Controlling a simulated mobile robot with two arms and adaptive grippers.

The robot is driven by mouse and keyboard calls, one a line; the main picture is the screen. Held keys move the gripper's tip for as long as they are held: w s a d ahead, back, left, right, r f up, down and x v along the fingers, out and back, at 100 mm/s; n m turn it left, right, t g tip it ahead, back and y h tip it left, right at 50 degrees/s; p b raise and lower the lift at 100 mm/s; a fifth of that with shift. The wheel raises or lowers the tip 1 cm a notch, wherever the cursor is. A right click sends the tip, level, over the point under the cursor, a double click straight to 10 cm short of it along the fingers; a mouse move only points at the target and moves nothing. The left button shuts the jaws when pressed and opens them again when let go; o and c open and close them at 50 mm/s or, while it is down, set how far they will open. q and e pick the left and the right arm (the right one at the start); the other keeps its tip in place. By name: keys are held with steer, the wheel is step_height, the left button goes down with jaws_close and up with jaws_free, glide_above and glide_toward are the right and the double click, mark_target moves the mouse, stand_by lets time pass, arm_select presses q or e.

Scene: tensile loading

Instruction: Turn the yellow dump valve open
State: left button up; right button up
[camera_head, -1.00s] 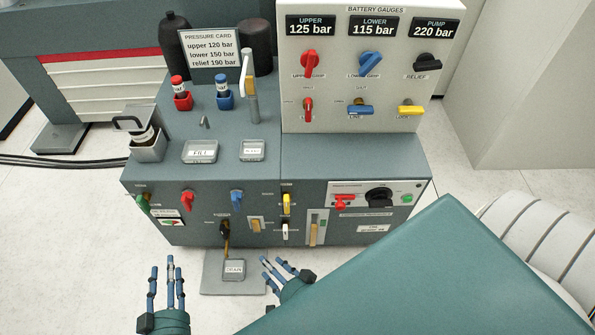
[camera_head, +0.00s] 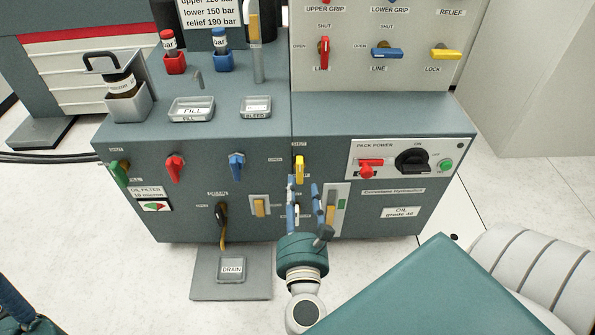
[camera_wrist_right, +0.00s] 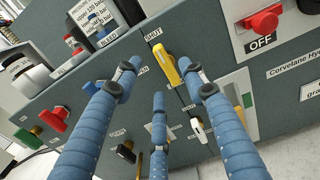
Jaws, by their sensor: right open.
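The yellow dump valve handle (camera_head: 299,170) is on the front of the grey cabinet (camera_head: 250,225), just right of the panel seam. It stands upright below a SHUT label, with an OPEN label to its left. My right gripper (camera_head: 303,190) is open in front of the cabinet, its fingers just below and beside the handle. In the right wrist view the yellow handle (camera_wrist_right: 167,66) lies beyond the spread blue fingers (camera_wrist_right: 160,78), apparently between them, with nothing held. Whether any finger touches it is unclear. My left gripper (camera_head: 18,308) is partly cut off at the lower left.
A white-tipped handle (camera_wrist_right: 199,129) sits just below the yellow one. Red (camera_head: 174,168) and blue (camera_head: 237,166) handles are to the left. A red knob (camera_head: 367,171) and black rotary switch (camera_head: 411,162) are to the right. A green slab (camera_head: 440,290) fills the lower right.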

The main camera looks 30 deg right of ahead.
mark_target(298, 169)
steer(key=x, duration=0.9)
steer(key=shift+w+b, duration=0.15)
steer(key=shift+b, duration=0.25)
steer(key=shift+c, duration=0.5)
jaws_close()
